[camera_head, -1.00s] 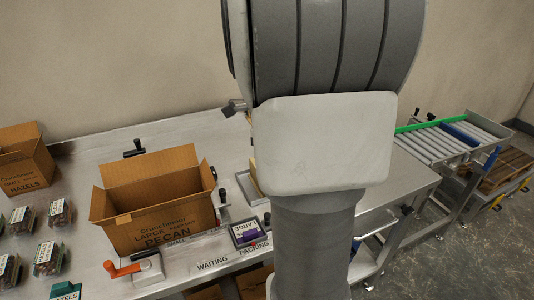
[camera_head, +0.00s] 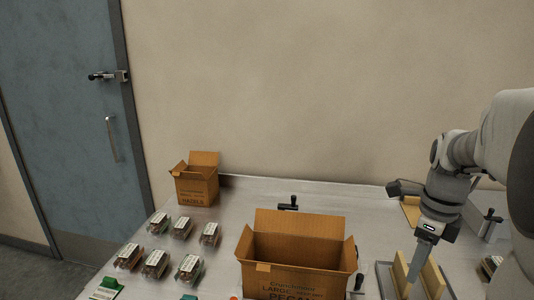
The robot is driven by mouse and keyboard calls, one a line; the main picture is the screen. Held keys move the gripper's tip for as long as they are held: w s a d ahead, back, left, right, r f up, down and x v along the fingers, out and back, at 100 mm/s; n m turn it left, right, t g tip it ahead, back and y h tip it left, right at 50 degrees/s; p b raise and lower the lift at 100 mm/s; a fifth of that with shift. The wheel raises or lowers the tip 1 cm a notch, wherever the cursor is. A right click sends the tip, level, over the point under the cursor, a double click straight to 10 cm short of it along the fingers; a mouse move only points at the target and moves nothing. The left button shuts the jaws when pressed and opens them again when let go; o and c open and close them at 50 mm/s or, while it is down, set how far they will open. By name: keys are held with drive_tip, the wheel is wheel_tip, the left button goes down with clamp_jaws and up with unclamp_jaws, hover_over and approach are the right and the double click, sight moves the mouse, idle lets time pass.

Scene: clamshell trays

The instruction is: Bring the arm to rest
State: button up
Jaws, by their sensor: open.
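My arm (camera_head: 512,160) comes in from the right edge of the head view. Its wrist bends down to my gripper (camera_head: 416,272), which is low over the right part of the steel table. One grey finger shows clearly. It overlaps tan upright boards (camera_head: 433,280) in a shallow metal tray (camera_head: 384,276), and I cannot tell whether it touches them. The gripper is open, and I see nothing held in it.
An open large pecan carton (camera_head: 300,284) stands left of my gripper. A smaller open carton (camera_head: 196,188) stands at the back left. Several labelled clamshells (camera_head: 155,262) lie on the left. A blue door (camera_head: 70,120) is beyond.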

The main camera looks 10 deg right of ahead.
drive_tip(key=s+a+r+n+t+p, duration=0.1)
drive_tip(key=s+a+r+n+t, duration=0.1)
drive_tip(key=a+n, duration=0.7)
drive_tip(key=s+a+r+n+t+p, duration=0.1)
drive_tip(key=s+a+r+n+t, duration=0.2)
drive_tip(key=n, duration=1.6)
drive_tip(key=shift+s+a+r, duration=0.7)
drive_tip(key=shift+s+a, duration=1.5)
drive_tip(key=shift+a, duration=1.6)
drive_tip(key=shift+s+d, duration=0.1)
